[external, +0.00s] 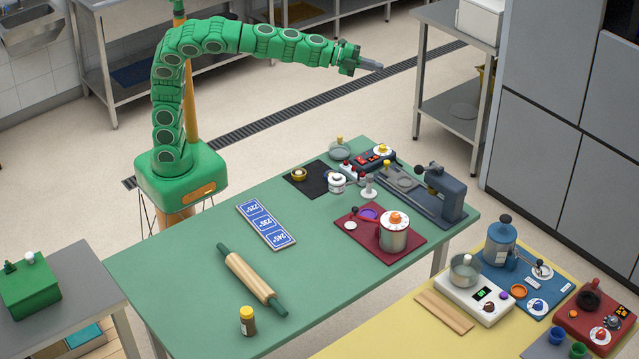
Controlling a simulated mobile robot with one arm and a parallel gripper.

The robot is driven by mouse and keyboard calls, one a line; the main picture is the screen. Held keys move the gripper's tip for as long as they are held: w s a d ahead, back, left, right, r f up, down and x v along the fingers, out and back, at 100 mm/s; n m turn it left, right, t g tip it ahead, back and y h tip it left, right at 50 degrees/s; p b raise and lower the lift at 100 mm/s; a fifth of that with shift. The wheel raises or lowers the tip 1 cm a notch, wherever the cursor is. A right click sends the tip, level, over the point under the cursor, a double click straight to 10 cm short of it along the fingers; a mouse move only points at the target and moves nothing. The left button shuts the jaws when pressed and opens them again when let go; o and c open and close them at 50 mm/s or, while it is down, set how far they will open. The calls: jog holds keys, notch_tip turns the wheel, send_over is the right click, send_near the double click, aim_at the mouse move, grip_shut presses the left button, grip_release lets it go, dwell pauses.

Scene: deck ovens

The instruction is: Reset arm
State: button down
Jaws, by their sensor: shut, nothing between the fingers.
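My green arm rises from its base behind the left side of the green table and stretches to the right, high up. My gripper (371,65) is at the arm's far end, in the air behind the table and pointing right. It is shut and empty. It touches nothing and is well apart from the items on the table.
The green table (180,270) bears a rolling pin (251,278), a blue number card (265,222), a jar (247,320), a pot on a red mat (394,232) and several small devices. A steel shelf (452,120) and grey cabinets (545,90) stand right. The floor behind the table is clear.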

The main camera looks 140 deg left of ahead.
jog(key=s+d+f+n+g+h, duration=0.2)
jog(key=s+d+f+g+h, duration=0.1)
jog(key=s+d+f, duration=0.6)
jog(key=s+d+f+n+g+h, duration=0.3)
jog(key=s+d+f, duration=0.6)
jog(key=s+d, duration=0.9)
jog(key=s+d+f+n+g+h, duration=0.3)
jog(key=s+d+f+g, duration=0.4)
jog(key=s+d, duration=0.7)
jog(key=d+f+h, duration=0.1)
jog(key=d+f, duration=0.1)
jog(key=d, duration=0.4)
jog(key=shift+d+f+h, duration=0.25)
jog(key=shift+f+h, duration=0.05)
